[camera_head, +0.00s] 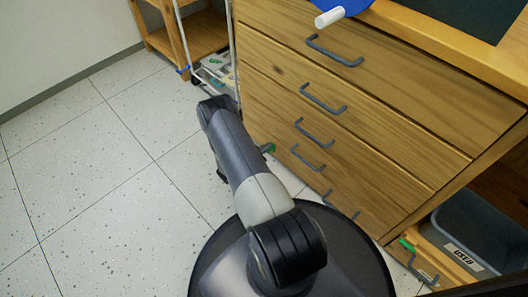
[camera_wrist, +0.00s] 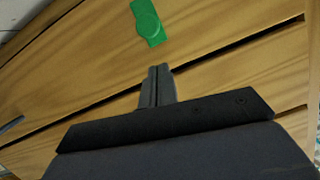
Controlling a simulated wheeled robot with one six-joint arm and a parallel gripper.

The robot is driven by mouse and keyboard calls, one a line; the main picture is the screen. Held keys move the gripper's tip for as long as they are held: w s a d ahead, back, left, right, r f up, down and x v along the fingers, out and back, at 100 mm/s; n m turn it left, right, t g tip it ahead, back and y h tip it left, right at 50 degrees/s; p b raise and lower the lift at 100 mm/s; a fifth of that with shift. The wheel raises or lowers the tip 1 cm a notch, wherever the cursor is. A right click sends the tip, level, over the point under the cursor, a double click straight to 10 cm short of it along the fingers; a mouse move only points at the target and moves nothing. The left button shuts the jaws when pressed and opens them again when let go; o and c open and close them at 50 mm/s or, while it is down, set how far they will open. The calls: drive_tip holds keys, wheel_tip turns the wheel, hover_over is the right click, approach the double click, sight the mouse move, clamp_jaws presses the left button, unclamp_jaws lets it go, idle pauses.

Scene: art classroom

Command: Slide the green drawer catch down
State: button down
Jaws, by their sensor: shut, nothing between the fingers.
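The green drawer catch (camera_wrist: 148,22) shows at the top of the wrist view, a small plate with a round knob on the wooden drawer front. My gripper (camera_wrist: 158,71) is shut and empty. Its fingertips lie just below the catch in that picture, apart from it; the depth gap to the wood is hard to judge. In the head view a bit of green catch (camera_head: 267,148) shows beside my arm at the left edge of the drawers. My arm hides my fingertips there.
The wooden cabinet (camera_head: 345,100) has several drawers with grey bar handles. At lower right, a grey bin (camera_head: 470,232) labelled USED sits in an open bay, with another green piece (camera_head: 407,245) near it. A wooden shelf stands behind. The tiled floor (camera_head: 100,190) at left is clear.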

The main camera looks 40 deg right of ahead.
drive_tip(key=r+p+v, duration=0.1)
drive_tip(key=p+v, duration=0.2)
drive_tip(key=v, duration=0.7)
drive_tip(key=shift+s, duration=0.1)
